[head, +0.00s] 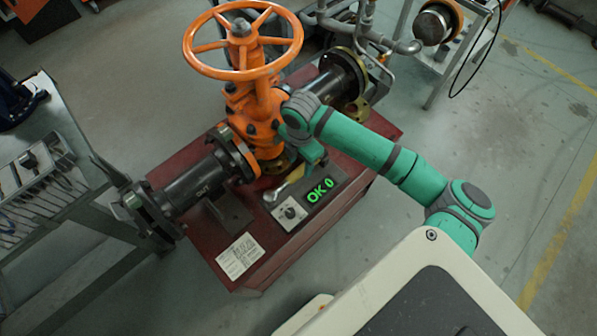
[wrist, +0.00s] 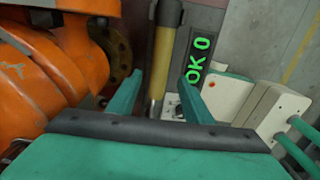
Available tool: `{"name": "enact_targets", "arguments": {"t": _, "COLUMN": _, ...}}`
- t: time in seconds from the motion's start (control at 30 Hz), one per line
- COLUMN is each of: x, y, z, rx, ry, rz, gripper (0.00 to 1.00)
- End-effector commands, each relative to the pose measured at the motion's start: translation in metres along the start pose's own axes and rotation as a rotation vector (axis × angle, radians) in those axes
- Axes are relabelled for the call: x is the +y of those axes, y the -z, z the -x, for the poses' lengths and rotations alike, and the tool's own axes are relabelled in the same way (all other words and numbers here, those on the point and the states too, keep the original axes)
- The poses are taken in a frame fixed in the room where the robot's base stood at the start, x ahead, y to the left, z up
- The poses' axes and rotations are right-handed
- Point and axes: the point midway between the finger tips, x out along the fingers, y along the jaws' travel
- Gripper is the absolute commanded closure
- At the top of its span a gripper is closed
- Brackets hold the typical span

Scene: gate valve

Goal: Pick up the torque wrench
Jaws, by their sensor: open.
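The torque wrench (head: 296,175) lies on the red stand beside the orange valve, with a yellow handle and a silver end. In the head view its far part is hidden by my arm and gripper (head: 312,155). In the wrist view the torque wrench (wrist: 162,58) runs upright in the picture, its yellow handle passing between the two teal fingers. My gripper (wrist: 158,82) is open, with one finger on each side of the handle and a visible gap at both sides. I cannot tell how far above the handle the fingertips are.
The orange gate valve (head: 243,75) with its large handwheel stands close to my arm. A display reading "OK 0" (head: 320,189) and a small dial box (head: 289,212) sit beside the wrench. A tool bench (head: 50,190) stands at left. Floor at right is clear.

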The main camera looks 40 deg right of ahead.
Motion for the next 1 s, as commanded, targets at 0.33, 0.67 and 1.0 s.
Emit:
{"name": "enact_targets", "arguments": {"t": 0.33, "x": 0.001, "y": 0.006, "z": -0.030, "rx": 0.005, "ry": 0.001, "rz": -0.001, "gripper": 0.54}}
{"name": "enact_targets", "arguments": {"t": 0.67, "x": 0.001, "y": 0.006, "z": -0.057, "rx": 0.001, "ry": 0.000, "rz": 0.000, "gripper": 0.54}}
{"name": "enact_targets", "arguments": {"t": 1.0, "x": 0.001, "y": 0.006, "z": -0.057, "rx": 0.001, "ry": 0.000, "rz": 0.000, "gripper": 0.90}}
